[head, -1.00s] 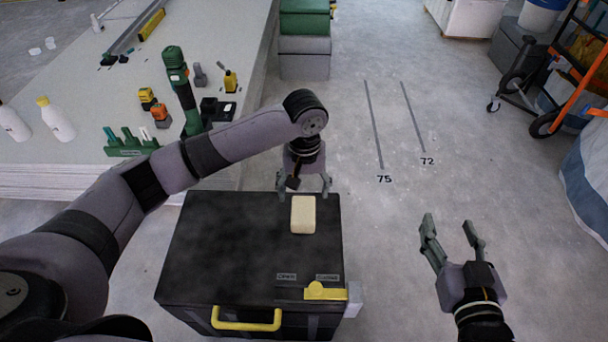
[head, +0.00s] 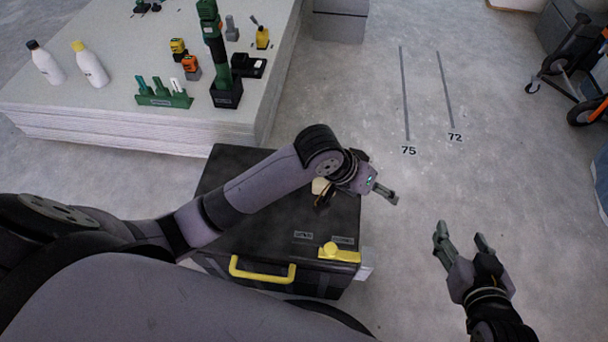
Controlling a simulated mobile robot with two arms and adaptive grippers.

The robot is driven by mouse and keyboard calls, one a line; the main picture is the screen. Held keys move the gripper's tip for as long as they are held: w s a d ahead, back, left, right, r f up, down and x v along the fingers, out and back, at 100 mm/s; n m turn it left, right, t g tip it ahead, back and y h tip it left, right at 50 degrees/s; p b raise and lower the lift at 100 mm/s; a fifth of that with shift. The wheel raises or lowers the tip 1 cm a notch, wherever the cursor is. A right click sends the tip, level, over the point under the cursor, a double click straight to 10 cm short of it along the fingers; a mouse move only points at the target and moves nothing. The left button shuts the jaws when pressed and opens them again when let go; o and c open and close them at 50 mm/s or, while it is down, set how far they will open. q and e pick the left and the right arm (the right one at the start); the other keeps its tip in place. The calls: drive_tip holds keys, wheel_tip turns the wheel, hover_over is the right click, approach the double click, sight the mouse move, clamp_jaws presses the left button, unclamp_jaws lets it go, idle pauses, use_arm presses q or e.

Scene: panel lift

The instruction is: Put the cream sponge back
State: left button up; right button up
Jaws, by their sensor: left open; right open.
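The cream sponge (head: 319,186) lies on the lid of the black box. Most of it is hidden behind my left wrist. My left gripper (head: 391,195) is open, just past the right edge of the box and beyond the sponge, pointing right. I cannot tell whether it touches the lid. My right gripper (head: 462,240) is open and empty over the floor, right of the box.
A stack of pale boards (head: 70,110) at the back left holds white bottles (head: 90,65), a green rack (head: 163,97) and tools. A grey box (head: 340,25) and an orange-framed trolley (head: 575,75) stand farther back. The floor right of the box is clear.

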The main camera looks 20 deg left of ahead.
use_arm(q)
drive_tip(key=s+a+r+t+y, duration=0.1)
drive_tip(key=s+a+r+t, duration=0.1)
drive_tip(key=a, duration=0.5)
drive_tip(key=s+a+r+t+y, duration=0.2)
drive_tip(key=s+a+t, duration=0.2)
drive_tip(key=a+t, duration=0.1)
drive_tip(key=shift+a+r+m, duration=0.4)
drive_tip(key=shift+a, duration=0.45)
